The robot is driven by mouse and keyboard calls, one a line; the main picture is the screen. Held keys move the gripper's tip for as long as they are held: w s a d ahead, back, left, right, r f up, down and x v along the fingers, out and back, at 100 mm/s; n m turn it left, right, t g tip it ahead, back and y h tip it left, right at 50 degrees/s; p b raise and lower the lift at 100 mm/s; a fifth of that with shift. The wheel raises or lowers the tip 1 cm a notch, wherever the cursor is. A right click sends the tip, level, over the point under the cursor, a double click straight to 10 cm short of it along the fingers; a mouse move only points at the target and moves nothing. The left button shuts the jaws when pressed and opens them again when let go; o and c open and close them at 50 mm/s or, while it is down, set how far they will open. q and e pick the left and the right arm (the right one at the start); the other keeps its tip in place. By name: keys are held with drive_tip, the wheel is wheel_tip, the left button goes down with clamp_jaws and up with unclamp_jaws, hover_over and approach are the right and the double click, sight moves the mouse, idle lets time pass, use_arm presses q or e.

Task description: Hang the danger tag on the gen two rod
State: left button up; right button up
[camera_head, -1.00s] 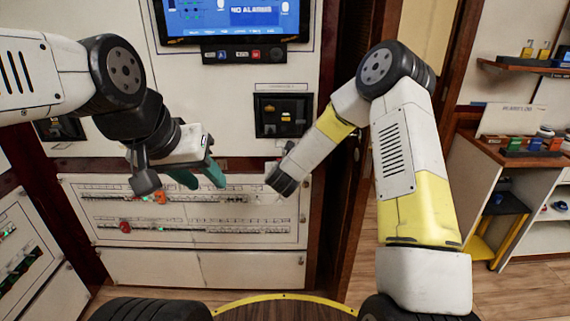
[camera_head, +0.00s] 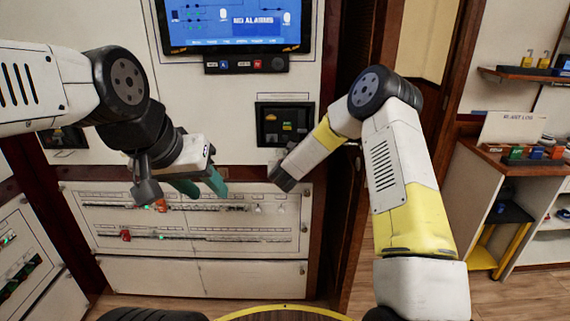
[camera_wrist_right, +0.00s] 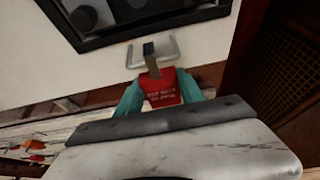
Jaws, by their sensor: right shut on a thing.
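The red danger tag (camera_wrist_right: 162,92), with white lettering, is between the teal fingers of my right gripper (camera_wrist_right: 160,84), which is shut on it. A narrow brownish strip (camera_wrist_right: 152,66) rises from the tag's top. It overlaps a pale U-shaped metal bar (camera_wrist_right: 136,59) on the white panel, probably the gen two rod. I cannot tell whether the strip is around the bar or only in front of it. In the head view the right wrist (camera_head: 284,178) is before the panel, with its fingers and the tag hidden. My left gripper (camera_head: 204,188) is open and empty before the breaker rows.
A dark recessed panel (camera_head: 284,124) is just above the right wrist; its dark frame (camera_wrist_right: 150,25) is above the bar in the wrist view. Breaker rows (camera_head: 200,235) run below. A screen (camera_head: 232,22) is above. A wooden doorway edge and shelves stand at right.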

drive_tip(key=shift+f, duration=0.3)
drive_tip(key=o, duration=1.4)
